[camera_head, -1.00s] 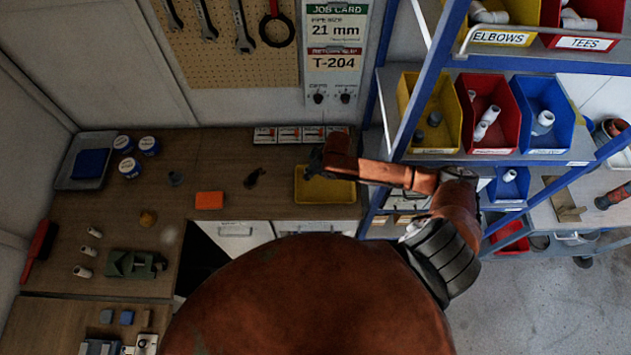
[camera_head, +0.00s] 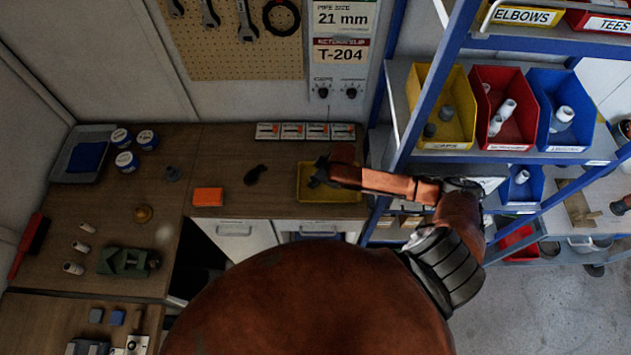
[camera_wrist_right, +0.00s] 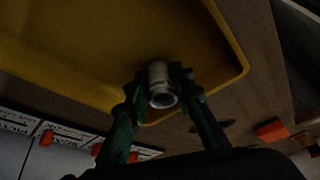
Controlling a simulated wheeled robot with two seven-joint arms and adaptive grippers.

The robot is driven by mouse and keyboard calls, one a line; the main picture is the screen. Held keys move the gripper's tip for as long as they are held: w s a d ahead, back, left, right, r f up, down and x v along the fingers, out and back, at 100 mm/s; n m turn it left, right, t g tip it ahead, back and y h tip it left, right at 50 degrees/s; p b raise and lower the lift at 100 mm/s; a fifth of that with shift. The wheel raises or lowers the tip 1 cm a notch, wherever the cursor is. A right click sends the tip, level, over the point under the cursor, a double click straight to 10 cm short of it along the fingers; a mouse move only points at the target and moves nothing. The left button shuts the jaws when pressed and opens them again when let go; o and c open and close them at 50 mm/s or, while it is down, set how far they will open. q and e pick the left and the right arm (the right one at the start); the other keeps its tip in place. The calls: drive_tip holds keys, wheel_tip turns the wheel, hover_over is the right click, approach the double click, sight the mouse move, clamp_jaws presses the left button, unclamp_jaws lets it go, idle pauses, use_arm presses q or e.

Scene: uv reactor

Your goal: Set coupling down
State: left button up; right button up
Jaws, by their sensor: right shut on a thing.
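My right gripper (camera_head: 318,174) is over the left part of a shallow yellow tray (camera_head: 335,197) on the back bench. In the right wrist view, the right gripper (camera_wrist_right: 158,83) is shut on a pale, short tubular coupling (camera_wrist_right: 158,72), its round open end facing the camera. The coupling is by the edge of the yellow tray (camera_wrist_right: 60,60); I cannot tell whether it touches the tray. In the head view the coupling is hidden or too small to make out. My left gripper is not in view.
An orange box (camera_head: 208,197) and a small dark object (camera_head: 254,174) lie left of the tray. The blue shelf rack (camera_head: 408,125) with part bins stands close on the right. Bench between the orange box and tray is mostly clear.

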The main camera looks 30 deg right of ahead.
drive_tip(key=shift+f, duration=0.15)
drive_tip(key=o, duration=0.9)
drive_tip(key=shift+c, duration=0.2)
drive_tip(key=b+v, duration=0.1)
drive_tip(key=v, duration=1.1)
